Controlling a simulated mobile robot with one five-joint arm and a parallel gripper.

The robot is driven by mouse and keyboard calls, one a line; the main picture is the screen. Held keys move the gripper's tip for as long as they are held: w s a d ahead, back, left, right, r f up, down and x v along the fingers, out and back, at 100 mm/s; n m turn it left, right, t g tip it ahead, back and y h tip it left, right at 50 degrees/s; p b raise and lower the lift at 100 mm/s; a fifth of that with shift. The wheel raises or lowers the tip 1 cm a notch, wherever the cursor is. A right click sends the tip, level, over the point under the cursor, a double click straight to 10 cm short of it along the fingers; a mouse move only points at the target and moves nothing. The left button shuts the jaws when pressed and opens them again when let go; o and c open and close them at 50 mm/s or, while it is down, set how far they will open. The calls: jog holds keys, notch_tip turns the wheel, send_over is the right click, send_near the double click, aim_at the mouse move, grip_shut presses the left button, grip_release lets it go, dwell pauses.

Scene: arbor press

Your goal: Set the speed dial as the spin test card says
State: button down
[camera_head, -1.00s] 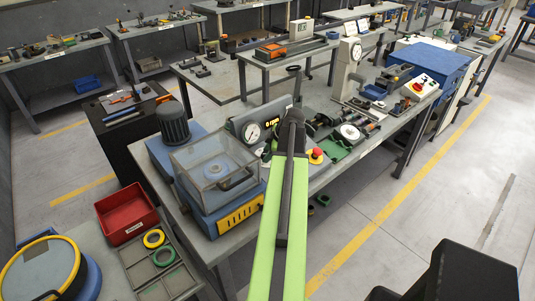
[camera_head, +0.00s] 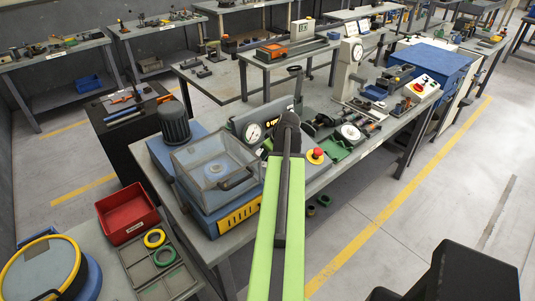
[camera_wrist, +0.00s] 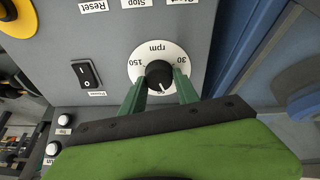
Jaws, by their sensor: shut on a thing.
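My gripper (camera_wrist: 160,78) is shut on the knob, with one green finger on each side. In the head view my green arm (camera_head: 268,235) reaches over the bench and hides the dial. I cannot make out the spin test card in either view.
Beside the dial are a black power switch (camera_wrist: 88,74) and white buttons (camera_wrist: 64,121). A blue machine with a clear cover (camera_head: 213,165) stands left of my arm. A red emergency button (camera_head: 315,155) is close on its right. A red bin (camera_head: 126,214) stands on the near table.

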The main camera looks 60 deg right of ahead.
jog(key=m, duration=0.3)
jog(key=m+g+h, duration=0.1)
jog(key=m, duration=0.3)
jog(key=shift+m, duration=0.3)
jog(key=m+p, duration=0.1)
jog(key=m, duration=0.2)
jog(key=shift+w+m+g, duration=0.1)
jog(key=shift+m+g, duration=0.3)
jog(key=m, duration=0.3)
jog(key=shift+m+g, duration=0.3)
jog(key=m+g+p, duration=0.1)
jog(key=m, duration=0.5)
jog(key=shift+y, duration=0.3)
jog(key=m, duration=0.3)
jog(key=shift+m, duration=0.4)
jog(key=shift+m+g+y+p, duration=0.3)
jog(key=shift+m+y, duration=0.2)
jog(key=shift+m, duration=1.1)
jog(key=shift+w, duration=0.1)
jog(key=shift+d, duration=0.1)
jog(key=c, duration=0.9)
grip_release()
